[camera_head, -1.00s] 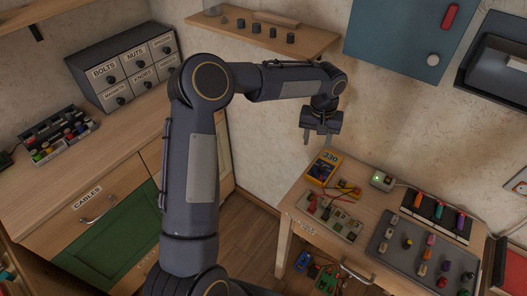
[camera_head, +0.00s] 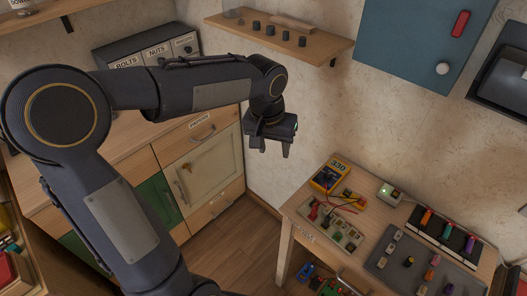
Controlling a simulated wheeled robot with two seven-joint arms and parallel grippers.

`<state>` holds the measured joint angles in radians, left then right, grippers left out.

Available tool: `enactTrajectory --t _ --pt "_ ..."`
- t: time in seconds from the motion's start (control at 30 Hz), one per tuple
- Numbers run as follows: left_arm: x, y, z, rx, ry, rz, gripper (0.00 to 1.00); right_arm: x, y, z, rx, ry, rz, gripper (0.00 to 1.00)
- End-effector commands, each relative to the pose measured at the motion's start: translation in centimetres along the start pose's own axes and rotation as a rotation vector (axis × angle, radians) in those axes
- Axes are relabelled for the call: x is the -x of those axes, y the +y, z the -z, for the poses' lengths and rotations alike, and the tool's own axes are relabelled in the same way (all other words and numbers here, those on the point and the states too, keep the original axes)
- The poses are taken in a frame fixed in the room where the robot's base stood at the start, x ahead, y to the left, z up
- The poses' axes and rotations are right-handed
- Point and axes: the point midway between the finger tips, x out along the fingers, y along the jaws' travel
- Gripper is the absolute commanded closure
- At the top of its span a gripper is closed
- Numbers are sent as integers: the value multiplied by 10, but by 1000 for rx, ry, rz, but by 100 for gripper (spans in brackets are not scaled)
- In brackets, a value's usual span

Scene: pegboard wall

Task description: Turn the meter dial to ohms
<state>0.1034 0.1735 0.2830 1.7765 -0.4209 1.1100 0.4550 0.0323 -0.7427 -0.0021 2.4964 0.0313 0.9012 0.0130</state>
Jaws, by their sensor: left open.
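The yellow meter (camera_head: 329,173) lies on the wooden table at the right, with a display that reads 330 and red leads running from it. Its dial is too small to tell where it points. My left gripper (camera_head: 270,149) is open and empty, fingers pointing down, in the air to the left of the meter and above the floor gap beside the table. It touches nothing. My right gripper is not in view.
A board with colored parts (camera_head: 335,223) sits just in front of the meter. A small white box with a green light (camera_head: 390,194) stands to its right. A grey mat (camera_head: 385,262) holds several small parts. A wall shelf (camera_head: 325,47) and a blue cabinet (camera_head: 405,45) are above.

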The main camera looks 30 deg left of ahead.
Motion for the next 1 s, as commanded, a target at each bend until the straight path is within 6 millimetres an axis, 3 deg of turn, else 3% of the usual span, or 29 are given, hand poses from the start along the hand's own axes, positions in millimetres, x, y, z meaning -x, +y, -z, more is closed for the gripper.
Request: enactTrajectory --t 0.2,0.8,0.9,1.0 --pt "6 -4 -14 -3 13 -12 55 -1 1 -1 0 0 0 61" --pt "8 -6 -17 -4 16 -15 55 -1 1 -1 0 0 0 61" --pt "14 -10 -29 -6 30 -24 55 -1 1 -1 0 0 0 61" --pt "26 -17 -58 -4 62 -54 55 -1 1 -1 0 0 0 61"
